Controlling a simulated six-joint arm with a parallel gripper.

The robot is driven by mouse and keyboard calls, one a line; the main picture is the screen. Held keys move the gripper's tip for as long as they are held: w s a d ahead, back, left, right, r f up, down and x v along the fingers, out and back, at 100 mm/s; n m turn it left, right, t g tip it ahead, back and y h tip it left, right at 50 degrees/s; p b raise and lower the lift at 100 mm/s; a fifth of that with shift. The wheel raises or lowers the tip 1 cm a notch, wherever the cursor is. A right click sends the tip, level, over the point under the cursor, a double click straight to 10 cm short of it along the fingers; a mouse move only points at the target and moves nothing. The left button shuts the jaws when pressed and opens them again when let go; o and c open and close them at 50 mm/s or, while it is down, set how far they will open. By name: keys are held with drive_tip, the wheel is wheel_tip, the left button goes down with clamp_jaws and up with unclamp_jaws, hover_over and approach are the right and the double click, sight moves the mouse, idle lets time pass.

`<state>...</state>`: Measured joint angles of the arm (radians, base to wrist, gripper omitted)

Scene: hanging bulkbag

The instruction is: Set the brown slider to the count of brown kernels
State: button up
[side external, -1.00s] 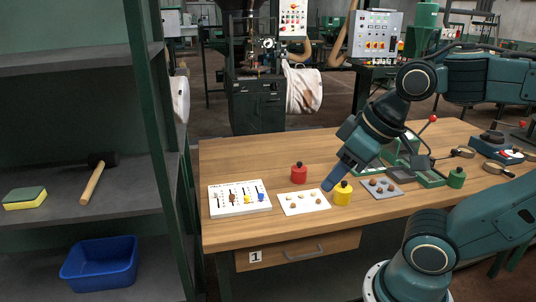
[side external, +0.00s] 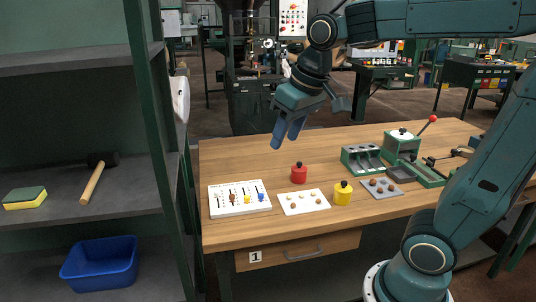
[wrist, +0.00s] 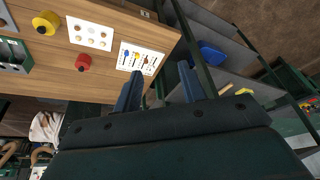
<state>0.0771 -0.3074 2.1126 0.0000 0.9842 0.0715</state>
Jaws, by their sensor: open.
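The white slider board (side external: 222,210) lies at the left front of the wooden table, with a brown slider (side external: 232,198), a yellow slider (side external: 247,200) and a blue slider (side external: 261,197) in slots. The board also shows in the wrist view (wrist: 123,62). A white card (side external: 290,211) right of it carries several small tan and brown kernels, too small to count surely by colour. A grey plate (side external: 394,190) further right holds several brownish kernels. My gripper (side external: 284,142) is open and empty, high above the table behind the board. Its fingers (wrist: 160,72) point toward the board's side.
A red knobbed weight (side external: 299,174) and a yellow one (side external: 343,194) stand near the card. A green slotted block (side external: 362,160) and a lever device (side external: 403,145) are at the right. A shelf post (side external: 158,150) stands left of the table. The table's back left is clear.

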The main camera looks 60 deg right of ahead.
drive_tip(key=w+d+m+g, duration=0.1)
drive_tip(key=w+d, duration=0.1)
drive_tip(key=w, duration=0.6)
drive_tip(key=m+g, duration=0.3)
hover_over(232, 195)
wheel_tip(232, 195, down, 18)
drive_tip(key=shift+d+f, duration=0.1)
drive_tip(key=shift+f, duration=0.1)
wheel_tip(232, 195, down, 14)
drive_tip(key=shift+r, duration=0.1)
drive_tip(key=shift+w, duration=0.1)
clamp_jaws()
